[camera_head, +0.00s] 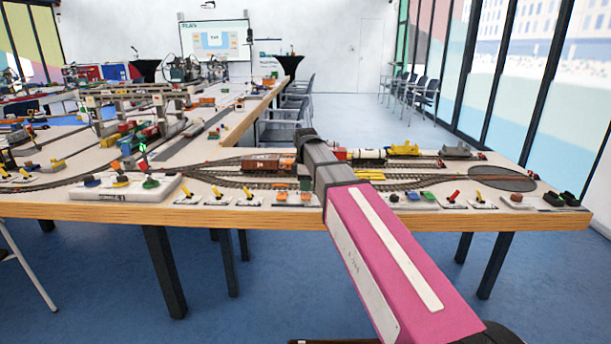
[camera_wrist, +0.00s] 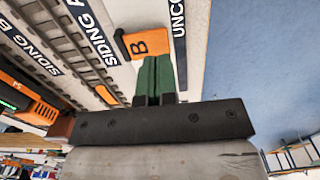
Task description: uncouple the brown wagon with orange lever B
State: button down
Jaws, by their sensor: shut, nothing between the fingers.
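The brown wagon (camera_head: 260,162) stands on a track near the middle of the table in the head view, just left of my arm. The orange lever B (camera_wrist: 138,44), a flat orange tab with a black B, shows at the top of the wrist view. My gripper (camera_wrist: 155,68) has dark green fingers, shut together with nothing between them. Their tips overlap the near edge of the lever in the picture; I cannot tell whether they touch it.
Tracks and SIDING labels run left of the lever in the wrist view, with an orange and dark vehicle (camera_wrist: 28,98) at the left. A yellow wagon (camera_head: 404,148) stands right of my arm.

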aim_at(305, 198)
jog(key=shift+f, duration=1.45)
jog(key=shift+s+f+t, duration=0.25)
jog(key=shift+f+t, duration=0.2)
jog(key=shift+t, duration=0.05)
jog(key=shift+w, duration=0.2)
jog(key=shift+r, duration=0.85)
jog(key=shift+r, duration=0.15)
